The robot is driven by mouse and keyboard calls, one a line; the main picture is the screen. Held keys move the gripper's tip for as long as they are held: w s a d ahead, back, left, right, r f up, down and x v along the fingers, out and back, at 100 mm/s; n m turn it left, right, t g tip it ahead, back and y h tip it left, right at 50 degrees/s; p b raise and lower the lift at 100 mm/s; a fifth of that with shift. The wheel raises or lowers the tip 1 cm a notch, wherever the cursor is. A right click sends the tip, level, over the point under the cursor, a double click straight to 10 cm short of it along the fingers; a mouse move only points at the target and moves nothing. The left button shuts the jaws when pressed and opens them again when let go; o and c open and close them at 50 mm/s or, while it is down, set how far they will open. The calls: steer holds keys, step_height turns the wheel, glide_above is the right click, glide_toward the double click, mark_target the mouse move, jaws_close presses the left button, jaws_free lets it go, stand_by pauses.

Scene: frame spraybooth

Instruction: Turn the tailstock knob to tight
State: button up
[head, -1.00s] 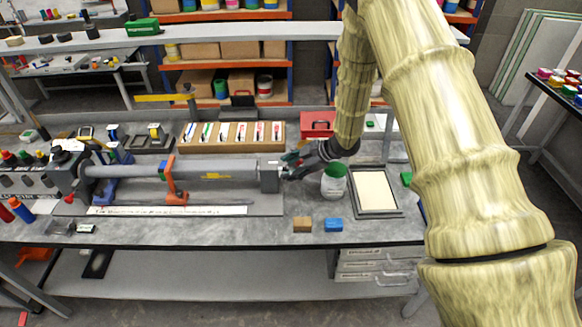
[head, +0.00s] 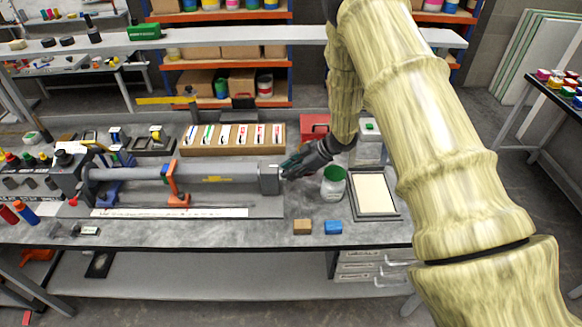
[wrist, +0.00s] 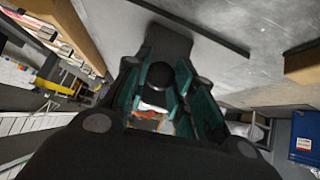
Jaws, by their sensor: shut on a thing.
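The tailstock (head: 270,179) is a grey block at the right end of a long grey bar fixture on the bench. Its knob is hidden by my fingers in the head view. My gripper (head: 289,168) is at the tailstock's right face. In the wrist view, the teal fingers of my gripper (wrist: 155,92) are shut around a dark round knob (wrist: 159,75), with the dark tailstock body beyond it. I cannot read any tight or loose mark on the knob.
A white can with a green top (head: 333,184) stands close to the right of my gripper. A framed panel (head: 375,192) lies further right. A brown block (head: 302,226) and a blue block (head: 333,227) lie near the front edge. A red box (head: 315,126) stands behind.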

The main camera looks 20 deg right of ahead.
steer(key=shift+w+d+f+m+g+y+b, duration=0.1)
steer(key=shift+w+m+g+y+b, duration=0.1)
steer(key=shift+m+g+y+b, duration=0.85)
steer(key=shift+w+d+m+g+y+b, duration=0.15)
steer(key=shift+m+g+b, duration=0.45)
steer(key=shift+g, duration=1.1)
steer(key=shift+w+f+m+g+y+b, duration=0.1)
steer(key=shift+w+m+g+y+b, duration=0.15)
steer(key=shift+m+g+y+b, duration=0.8)
steer(key=shift+r+g+h, duration=0.1)
steer(key=shift+g+h, duration=0.3)
steer(key=shift+h, duration=0.05)
steer(key=o, duration=1.1)
steer(key=shift+c, duration=0.2)
step_height(320, 180, up, 10)
